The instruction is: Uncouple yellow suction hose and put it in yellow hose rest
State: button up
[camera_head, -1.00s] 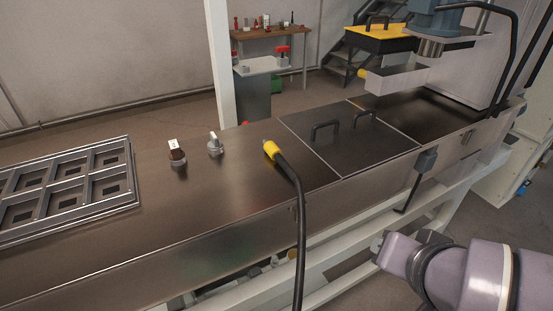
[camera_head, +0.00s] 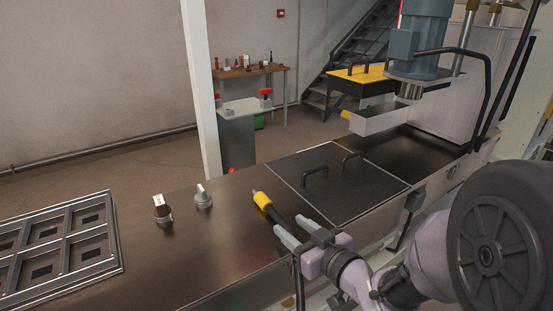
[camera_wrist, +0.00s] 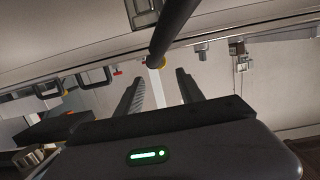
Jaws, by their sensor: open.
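The yellow suction hose shows as a yellow end (camera_head: 263,201) on the steel tank top, with a black hose running from it toward my arm. Whether that end is coupled cannot be told. My gripper (camera_head: 287,226) is open, its two fingers pointing at the hose just behind the yellow end, and partly covers the hose. In the wrist view the black hose (camera_wrist: 173,30) passes ahead of my open fingers (camera_wrist: 159,76), with a bit of yellow near the gap; I see no grip on it. A grey trough with a yellow tip (camera_head: 346,114) stands at the back right; whether it is the hose rest is unclear.
A dark lid with two handles (camera_head: 335,180) lies right of the hose. Two small knob-like fittings (camera_head: 203,198) stand left of it, and a grey grating (camera_head: 60,245) lies at the far left. A mixer motor (camera_head: 418,45) rises at the back right. The tank top between is bare.

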aim_at(279, 217)
jog(key=x, duration=0.1)
jog(key=b+x, duration=0.1)
jog(key=x, duration=0.1)
jog(key=shift+f, duration=0.25)
jog(key=b+x, duration=0.1)
jog(key=x, duration=0.4)
jog(key=shift+w+f, duration=0.15)
jog(key=shift+w, duration=0.2)
jog(key=shift+s, duration=0.1)
jog(key=shift+c, duration=0.5)
grip_shut()
